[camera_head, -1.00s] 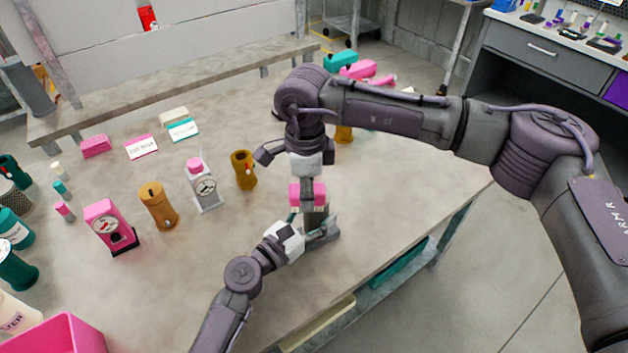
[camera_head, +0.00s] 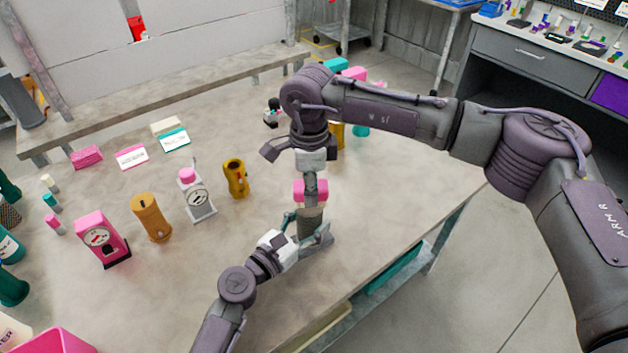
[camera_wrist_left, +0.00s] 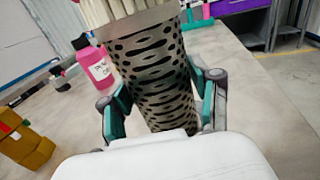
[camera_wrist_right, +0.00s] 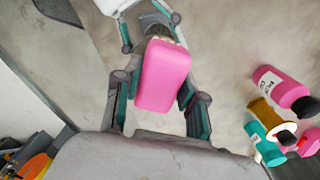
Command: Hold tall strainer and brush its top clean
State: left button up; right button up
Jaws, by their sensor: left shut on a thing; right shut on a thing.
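The tall strainer, a perforated metal cylinder (camera_wrist_left: 160,85), stands upright between the fingers of my left gripper (camera_wrist_left: 163,103), which is shut on it. In the head view, the strainer (camera_head: 311,221) is above the table near its front edge, with my left gripper (camera_head: 308,238) around it. My right gripper (camera_wrist_right: 160,85) is shut on the brush's pink handle (camera_wrist_right: 163,75), directly above the strainer. The pink part (camera_head: 311,191) also shows in the head view. Cream bristles (camera_wrist_left: 105,8) hang at the strainer's top rim in the left wrist view; I cannot tell how firmly they touch.
A grey pump (camera_head: 197,198), brown pumps (camera_head: 151,217) (camera_head: 236,180) and a pink pump (camera_head: 101,238) stand to the left. A pink bin (camera_head: 50,342) is at the lower left. Bottles (camera_wrist_right: 280,88) stand behind my right arm. Bare tabletop surrounds the strainer.

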jog(key=s+a, duration=0.1)
jog(key=s, duration=0.2)
jog(key=shift+a, duration=0.35)
jog(key=shift+w+d, duration=1.6)
jog(key=shift+w, duration=1.1)
notch_tip(320, 180, up, 8)
jog(key=shift+s, duration=0.1)
pick_arm(q)
jog(key=o, duration=1.3)
jog(key=v, duration=1.2)
